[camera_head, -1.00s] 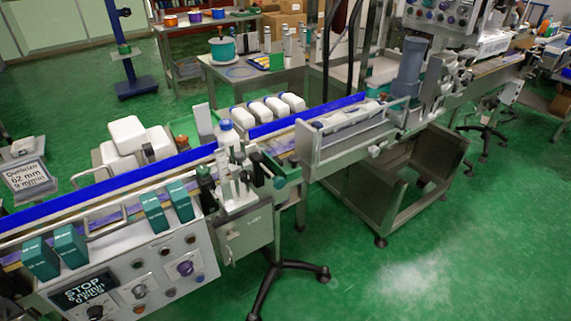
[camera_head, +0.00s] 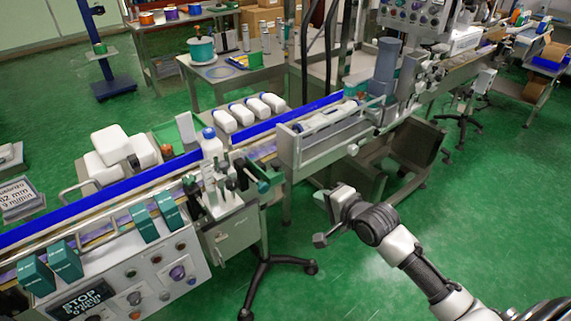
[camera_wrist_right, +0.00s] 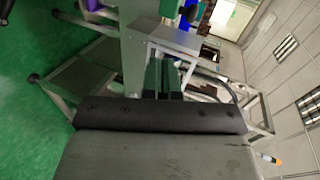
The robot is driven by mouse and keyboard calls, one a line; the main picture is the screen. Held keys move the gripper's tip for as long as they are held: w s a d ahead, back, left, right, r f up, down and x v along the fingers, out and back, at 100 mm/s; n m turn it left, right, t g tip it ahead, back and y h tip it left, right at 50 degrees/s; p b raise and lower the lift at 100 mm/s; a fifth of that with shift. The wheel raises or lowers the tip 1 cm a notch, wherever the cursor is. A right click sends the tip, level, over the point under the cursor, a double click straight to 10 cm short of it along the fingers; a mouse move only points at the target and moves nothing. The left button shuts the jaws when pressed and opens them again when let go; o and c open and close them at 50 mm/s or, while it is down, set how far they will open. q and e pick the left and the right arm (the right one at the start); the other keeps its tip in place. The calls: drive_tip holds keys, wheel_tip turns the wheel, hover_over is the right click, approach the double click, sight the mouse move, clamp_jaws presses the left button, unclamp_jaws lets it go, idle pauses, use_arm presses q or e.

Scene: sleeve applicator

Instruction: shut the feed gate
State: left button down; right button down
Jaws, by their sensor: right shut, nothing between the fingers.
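The conveyor line (camera_head: 110,187) with blue rails runs from lower left to upper right in the head view. At its middle, a white bottle with a blue cap (camera_head: 210,146) stands by metal posts and dark knobs. A teal block with a dark round end (camera_head: 266,180) juts out on the near side there. I cannot tell for sure which part is the feed gate. My right gripper (camera_head: 326,218) is shut and empty, in front of the line and right of the teal block, apart from it. In the right wrist view its dark fingers (camera_wrist_right: 162,78) lie close together. My left gripper is not in view.
A control panel (camera_head: 130,285) with a STOP display and teal boxes fills the near left. A grey guarded trough (camera_head: 325,137) lies behind my right gripper. White bottles (camera_head: 247,108) lie beyond the rail. Green floor (camera_head: 480,230) is open on the right.

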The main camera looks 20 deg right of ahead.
sight(280, 167)
drive_tip(key=shift+y, duration=0.3)
drive_tip(key=w+a, duration=0.1)
drive_tip(key=w, duration=0.3)
drive_tip(key=w+a+p, duration=0.1)
drive_tip(key=w+a, duration=0.1)
drive_tip(key=w, duration=0.2)
drive_tip(key=w+a, duration=0.1)
drive_tip(key=w, duration=0.4)
drive_tip(key=shift+a+r, duration=0.2)
drive_tip(key=shift+a, duration=0.2)
